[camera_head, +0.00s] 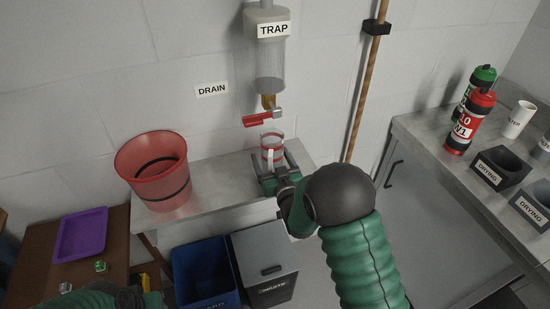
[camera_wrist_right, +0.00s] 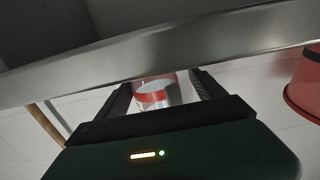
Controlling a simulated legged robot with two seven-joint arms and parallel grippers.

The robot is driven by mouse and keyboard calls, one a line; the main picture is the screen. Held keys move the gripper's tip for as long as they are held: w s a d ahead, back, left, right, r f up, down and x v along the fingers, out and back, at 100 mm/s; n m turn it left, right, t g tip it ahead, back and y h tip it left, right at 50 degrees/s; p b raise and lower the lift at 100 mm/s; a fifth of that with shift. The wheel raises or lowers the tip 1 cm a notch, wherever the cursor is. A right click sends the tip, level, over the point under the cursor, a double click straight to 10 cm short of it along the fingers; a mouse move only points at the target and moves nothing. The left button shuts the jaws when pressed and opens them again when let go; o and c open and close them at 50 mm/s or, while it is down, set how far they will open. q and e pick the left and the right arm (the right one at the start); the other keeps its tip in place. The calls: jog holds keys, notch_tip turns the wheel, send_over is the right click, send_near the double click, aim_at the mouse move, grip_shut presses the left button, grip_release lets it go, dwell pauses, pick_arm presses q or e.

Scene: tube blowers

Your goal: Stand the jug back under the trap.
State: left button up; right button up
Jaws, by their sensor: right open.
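The jug (camera_head: 271,144) is clear with a red band. It stands upright on the metal shelf (camera_head: 225,178), below the trap (camera_head: 270,65) and its red-handled valve (camera_head: 263,118). My right gripper (camera_head: 271,163) is open at the jug, a finger on either side. In the right wrist view the jug (camera_wrist_right: 153,94) shows between the open fingers (camera_wrist_right: 160,92); whether they touch it I cannot tell.
A red bucket (camera_head: 155,172) stands on the shelf left of the jug. Below are a blue bin (camera_head: 204,274) and a grey waste bin (camera_head: 265,262). A wooden pole (camera_head: 366,85) rises right of the shelf. Bottles and drying holders (camera_head: 501,167) stand on the right counter.

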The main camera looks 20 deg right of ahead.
jog(key=shift+a+r, duration=0.2)
jog(key=shift+a, duration=0.2)
jog(key=shift+s+a, duration=0.15)
jog(key=shift+s, duration=0.1)
pick_arm(q)
jog(key=w+p+v, duration=0.1)
jog(key=p+v, duration=0.7)
jog(key=shift+w+r, duration=0.3)
pick_arm(e)
jog(key=s+d+g, duration=0.2)
jog(key=s+g, duration=1.2)
jog(key=s, duration=1.6)
jog(key=shift+s+f+g, duration=0.15)
jog(key=shift+s+g, duration=0.1)
jog(key=shift+g, duration=0.05)
pick_arm(q)
jog(key=shift+a, duration=0.15)
pick_arm(e)
jog(key=shift+w, duration=0.1)
